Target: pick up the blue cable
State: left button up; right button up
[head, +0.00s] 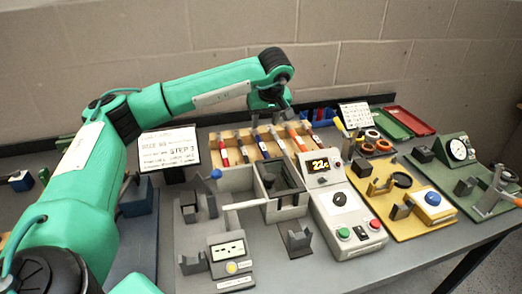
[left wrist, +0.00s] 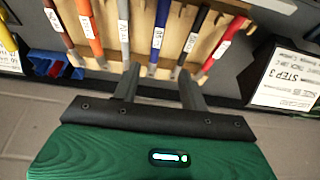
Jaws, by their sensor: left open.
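The blue cable (left wrist: 160,38) lies in a wooden rack among other coloured cables and carries a white label. In the head view the blue cable (head: 262,148) is in the middle of the rack, between a black and a grey one. My left gripper (head: 270,117) is over the back edge of the rack. In the left wrist view my left gripper (left wrist: 157,76) is open and empty, its fingers pointing at the rack, with the near end of the blue cable roughly between them. I cannot tell the exact height gap. My right gripper is not in view.
Neighbouring cables are grey (left wrist: 125,35) and black (left wrist: 190,42), close on either side. A step card (head: 168,150) stands left of the rack. A control box with a display (head: 340,205) and a grey open-topped box (head: 288,207) stand in front. A wall is behind the table.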

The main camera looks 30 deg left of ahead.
pick_arm(q)
jog(key=p, duration=0.1)
send_over(262, 145)
jog(key=s+d, duration=0.2)
jog(key=f, duration=0.6)
jog(key=shift+a+f, duration=0.2)
jog(key=shift+f, duration=0.2)
jog(key=p+x, duration=0.1)
jog(key=x, duration=0.3)
jog(key=shift+w+d+f+p, duration=0.1)
jog(key=shift+w+d+p, duration=0.05)
jog(key=shift+w+p, duration=0.15)
jog(key=shift+w+f, duration=0.1)
jog(key=shift+f, duration=0.35)
grip_shut()
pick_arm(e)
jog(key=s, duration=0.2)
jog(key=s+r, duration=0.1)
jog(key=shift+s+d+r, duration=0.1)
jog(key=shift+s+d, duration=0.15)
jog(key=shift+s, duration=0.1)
